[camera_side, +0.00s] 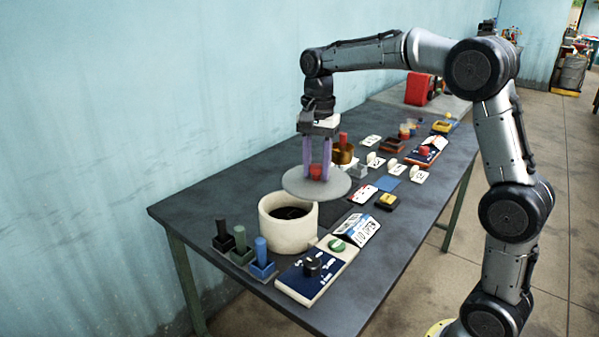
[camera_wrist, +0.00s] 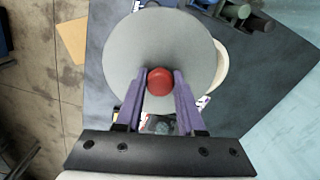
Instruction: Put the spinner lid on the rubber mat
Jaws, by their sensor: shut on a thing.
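The spinner lid (camera_side: 297,187) is a flat grey disc with a red knob. In the side view it hangs level above and slightly right of a cream round pot (camera_side: 289,232), apart from its rim. My gripper (camera_side: 316,173) points down with its purple fingers shut on the red knob. In the wrist view the lid (camera_wrist: 158,35) lies under my gripper (camera_wrist: 161,81), with the knob between the fingertips. It hides most of the pot, whose rim (camera_wrist: 219,70) shows at its right. I cannot tell for sure which surface is the rubber mat.
Blocks with upright handles (camera_side: 240,245) stand left of the pot. A control panel with a black knob (camera_side: 312,264) and a green button (camera_side: 338,244) is in front. Cards, a blue square (camera_side: 387,184), a brass pot (camera_side: 343,153) and small trays crowd the table's right and back.

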